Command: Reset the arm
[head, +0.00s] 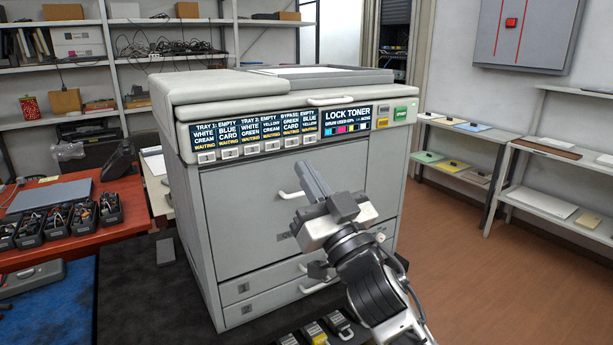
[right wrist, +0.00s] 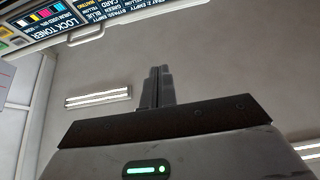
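My right arm reaches up from the bottom right in the head view. My right gripper (head: 314,178) points up in front of the grey printer (head: 245,225), near its front panel handle. In the right wrist view the two fingers (right wrist: 157,87) stand together with nothing between them, so the gripper is shut and empty. The printer's display (head: 346,121) reads "LOCK TONER". It also shows upside down in the right wrist view (right wrist: 50,22). My left gripper is in neither view.
Several toner cartridges (head: 317,333), one with yellow, lie at the bottom edge on a dark surface, partly cut off. A red table (head: 75,245) with black bins (head: 84,220) stands at left. Shelves (head: 462,140) line the right wall. The brown floor at right is clear.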

